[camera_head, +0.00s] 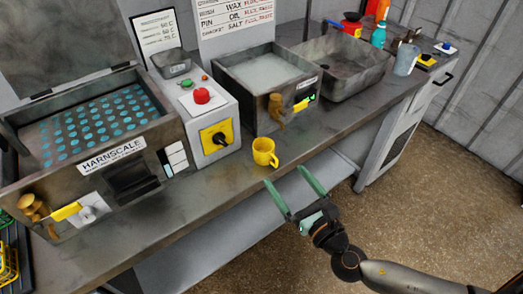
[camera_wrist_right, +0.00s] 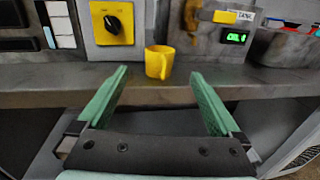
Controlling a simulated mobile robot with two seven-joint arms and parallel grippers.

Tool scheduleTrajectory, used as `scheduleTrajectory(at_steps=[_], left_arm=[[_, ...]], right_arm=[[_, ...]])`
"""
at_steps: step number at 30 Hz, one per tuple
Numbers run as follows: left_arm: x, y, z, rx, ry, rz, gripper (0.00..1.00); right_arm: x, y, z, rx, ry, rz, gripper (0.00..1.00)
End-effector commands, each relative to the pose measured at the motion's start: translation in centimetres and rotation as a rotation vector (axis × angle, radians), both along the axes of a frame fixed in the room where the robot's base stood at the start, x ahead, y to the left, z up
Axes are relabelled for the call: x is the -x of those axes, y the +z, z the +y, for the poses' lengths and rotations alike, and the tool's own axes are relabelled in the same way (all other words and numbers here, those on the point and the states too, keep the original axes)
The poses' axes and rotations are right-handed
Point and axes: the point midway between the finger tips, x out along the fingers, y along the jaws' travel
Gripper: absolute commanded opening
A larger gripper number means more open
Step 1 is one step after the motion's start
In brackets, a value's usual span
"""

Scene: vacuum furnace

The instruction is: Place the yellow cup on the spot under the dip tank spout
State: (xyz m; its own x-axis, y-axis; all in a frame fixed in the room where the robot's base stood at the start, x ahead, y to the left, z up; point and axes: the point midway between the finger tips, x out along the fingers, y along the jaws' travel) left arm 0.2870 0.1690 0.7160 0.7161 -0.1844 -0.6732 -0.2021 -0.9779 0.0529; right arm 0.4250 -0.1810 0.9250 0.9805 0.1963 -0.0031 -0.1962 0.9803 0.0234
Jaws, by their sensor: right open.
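The yellow cup (camera_head: 264,152) stands upright on the bench near its front edge, just in front of the dip tank (camera_head: 245,85). The tank's brass spout (camera_head: 276,108) is on its front face, a little behind and right of the cup. My right gripper (camera_head: 291,181) is open and empty, in front of the bench edge, with its green fingers pointing toward the cup. In the right wrist view the cup (camera_wrist_right: 159,62) is ahead, between and beyond the open fingers (camera_wrist_right: 160,88), apart from them. The spot under the spout cannot be made out. My left gripper is not in view.
A grey control box (camera_head: 208,120) with a red button and yellow switch stands left of the cup. The Harnscale furnace (camera_head: 112,155) is further left. The bench front (camera_head: 330,125) right of the cup is clear.

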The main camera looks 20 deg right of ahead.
Motion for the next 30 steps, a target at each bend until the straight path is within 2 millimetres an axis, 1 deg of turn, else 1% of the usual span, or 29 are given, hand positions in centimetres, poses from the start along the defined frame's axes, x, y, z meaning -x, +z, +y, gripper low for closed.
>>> scheduleTrajectory(at_steps=[2,4,12,15,20,23,27,30], left_arm=[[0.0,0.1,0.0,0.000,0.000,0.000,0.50],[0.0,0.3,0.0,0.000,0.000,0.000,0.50],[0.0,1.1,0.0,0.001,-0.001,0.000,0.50],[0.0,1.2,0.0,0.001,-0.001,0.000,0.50],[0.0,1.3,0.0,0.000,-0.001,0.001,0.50],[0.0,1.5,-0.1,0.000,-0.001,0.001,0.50],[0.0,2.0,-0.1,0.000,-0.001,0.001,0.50],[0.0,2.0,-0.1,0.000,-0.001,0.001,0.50]], right_arm=[[-0.1,0.1,-0.2,0.023,-0.007,-0.008,1.00],[-0.7,0.2,-0.1,0.028,-0.010,-0.010,1.00],[-5.1,0.4,0.8,0.024,-0.009,-0.012,1.00],[-6.3,0.2,1.1,0.024,-0.008,-0.009,1.00],[-7.1,0.1,1.2,0.024,-0.007,-0.008,1.00],[-8.0,0.3,1.5,0.024,-0.007,-0.010,1.00],[-10.0,0.6,2.1,0.022,-0.008,-0.010,1.00],[-11.2,0.3,2.4,0.023,-0.007,-0.007,1.00]])
